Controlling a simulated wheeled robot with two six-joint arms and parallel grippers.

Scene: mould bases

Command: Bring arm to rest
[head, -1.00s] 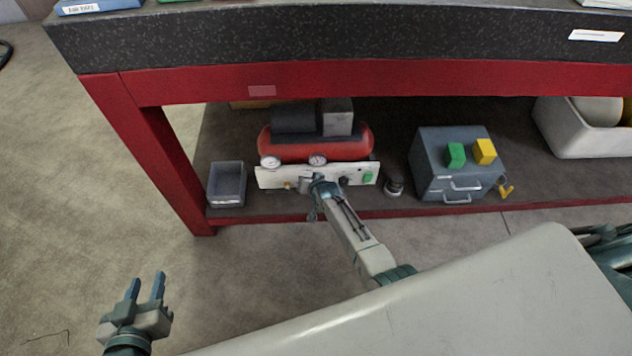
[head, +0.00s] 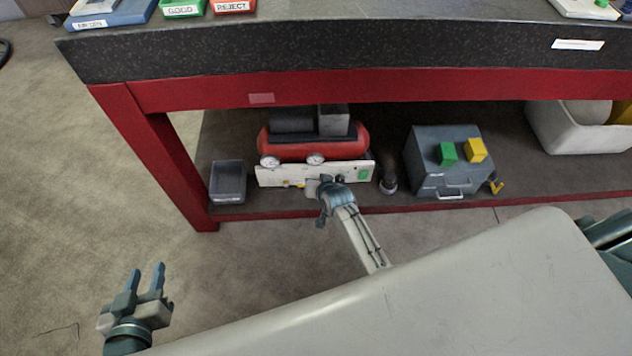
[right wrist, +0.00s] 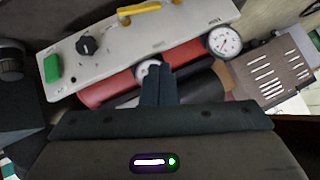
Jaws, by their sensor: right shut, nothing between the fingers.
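My left gripper (head: 146,278) is in the lower left of the head view, with its two fingers apart and nothing between them, over bare floor. My right gripper (head: 318,184) is in front of the compressor's pale control panel (head: 272,175) under the bench. In the right wrist view its fingers (right wrist: 158,83) are together and empty. They overlap the red compressor tank (right wrist: 100,90) in that view; I cannot tell how close they are. The same panel (right wrist: 150,45), with a black knob, green switch and yellow lever, lies beyond the fingers.
The red bench frame (head: 330,88) and dark top (head: 330,50) stand above the lower shelf. On that shelf are a grey bin (head: 228,182), a drawer cabinet (head: 425,165) with green (head: 447,153) and yellow (head: 475,150) blocks, and a white tub (head: 570,135). Floor at left is clear.

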